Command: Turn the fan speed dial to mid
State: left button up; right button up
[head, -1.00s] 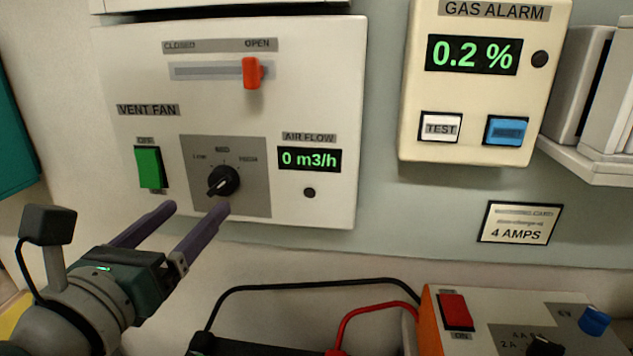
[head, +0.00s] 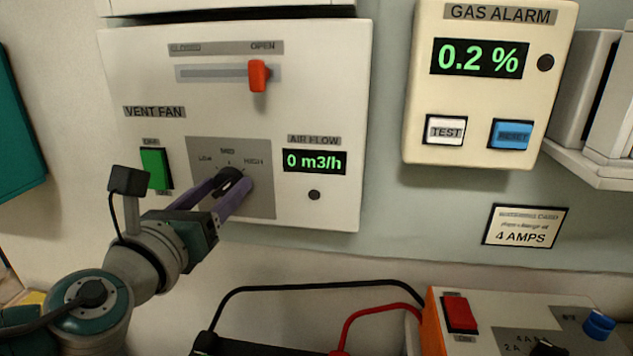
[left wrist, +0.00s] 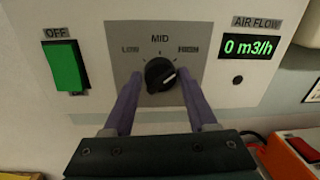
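The fan speed dial (head: 229,177) is a black round knob on a grey plate marked LOW, MID and HIGH. My left gripper (head: 231,184) is at the dial, with one purple finger on each side. In the left wrist view the gripper (left wrist: 160,80) is open, with narrow gaps seeming to show between fingers and knob; contact is hard to tell. My right gripper is not in view.
Left of the dial is a green switch (head: 156,168). Above is an orange slider handle (head: 258,75) at OPEN. The air flow display (head: 315,161) reads 0 m3/h. The gas alarm (head: 489,85) hangs to the right. A charger box (head: 480,325) and cables lie below.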

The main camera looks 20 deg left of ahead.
pick_arm(q)
grip_shut()
dwell(0.3)
jog(key=shift+f+n+b, duration=0.2)
jog(key=shift+n+b, duration=0.6)
jog(key=shift+b, duration=0.05)
jog(key=shift+n+b, duration=1.05)
jog(key=shift+n, duration=0.15)
jog(key=n+b, duration=0.2)
jog(key=n, duration=0.1)
jog(key=shift+n+b, duration=0.7)
jog(key=shift+n, duration=0.7)
